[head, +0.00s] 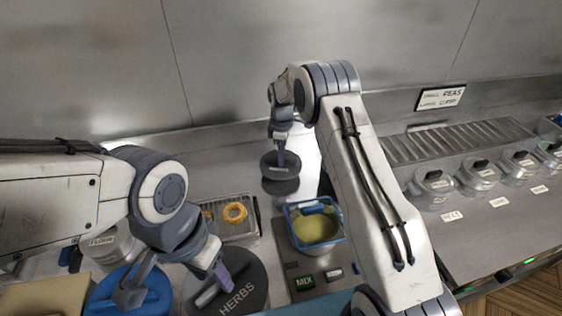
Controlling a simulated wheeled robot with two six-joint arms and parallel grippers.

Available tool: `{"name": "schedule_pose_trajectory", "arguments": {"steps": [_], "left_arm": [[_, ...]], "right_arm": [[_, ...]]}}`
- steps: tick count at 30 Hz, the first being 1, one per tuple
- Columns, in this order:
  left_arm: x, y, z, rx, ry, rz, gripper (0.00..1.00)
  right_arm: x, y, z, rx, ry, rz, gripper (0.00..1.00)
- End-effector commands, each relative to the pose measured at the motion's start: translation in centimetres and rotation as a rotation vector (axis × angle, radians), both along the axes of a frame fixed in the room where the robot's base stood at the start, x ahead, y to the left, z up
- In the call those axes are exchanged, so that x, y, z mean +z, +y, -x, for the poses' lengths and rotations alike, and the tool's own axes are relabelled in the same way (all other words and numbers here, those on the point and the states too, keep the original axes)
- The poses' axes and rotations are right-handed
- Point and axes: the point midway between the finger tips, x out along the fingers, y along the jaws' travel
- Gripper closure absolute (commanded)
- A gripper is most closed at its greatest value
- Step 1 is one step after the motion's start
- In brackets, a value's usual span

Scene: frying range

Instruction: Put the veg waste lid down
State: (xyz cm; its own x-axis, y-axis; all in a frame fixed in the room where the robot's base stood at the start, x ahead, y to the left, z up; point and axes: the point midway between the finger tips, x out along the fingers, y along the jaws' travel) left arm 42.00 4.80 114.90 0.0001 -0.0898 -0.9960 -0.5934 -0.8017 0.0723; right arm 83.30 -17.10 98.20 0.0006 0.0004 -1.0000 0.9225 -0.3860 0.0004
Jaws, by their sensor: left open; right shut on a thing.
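My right gripper (281,150) is shut on a dark grey round lid (280,172), which I take as the veg waste lid; no label on it can be read. It is level over the steel counter near the back wall, with a dark reflection just below. I cannot tell whether it touches the counter. My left gripper (176,281) is open at the lower left, with nothing between its fingers. One finger is over a blue round lid (152,299), the other over a dark lid marked HERBS (250,290).
A blue-rimmed container of yellow liquid (318,230) and a tray with yellow rings (244,228) stand in front of the held lid. A labelled pot (101,247) is at the left. Several lidded steel pots (432,188) line the right counter. A cutting board (45,297) is lower left.

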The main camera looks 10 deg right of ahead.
Motion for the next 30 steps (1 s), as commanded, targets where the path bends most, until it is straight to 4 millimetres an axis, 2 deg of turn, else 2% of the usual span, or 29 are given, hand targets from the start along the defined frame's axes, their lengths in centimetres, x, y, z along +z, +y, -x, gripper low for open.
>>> {"name": "schedule_pose_trajectory", "arguments": {"steps": [6, 16, 17, 18, 19, 30], "left_arm": [[1.1, 0.0, 0.0, 0.001, 0.000, 0.000, 0.50], [0.7, 0.0, 0.0, 0.001, 0.000, 0.000, 0.50], [0.7, 0.0, 0.0, 0.001, 0.000, 0.000, 0.50], [0.8, 0.0, 0.0, 0.000, 0.000, 0.000, 0.50], [0.8, 0.0, 0.0, 0.000, 0.000, 0.000, 0.50], [1.1, 0.0, 0.0, 0.000, 0.000, 0.000, 0.50]], "right_arm": [[-2.8, -0.1, 0.1, -0.001, 0.002, 0.000, 1.00], [-3.3, 0.0, 0.0, 0.000, 0.000, 0.000, 1.00], [-3.3, 0.0, 0.0, 0.000, 0.000, 0.000, 0.77], [-3.2, 0.0, 0.0, 0.000, 0.000, 0.000, 0.62], [-3.2, 0.0, 0.0, 0.000, 0.000, 0.000, 0.51], [-2.8, 0.0, 0.0, 0.000, 0.000, 0.000, 0.51]]}}
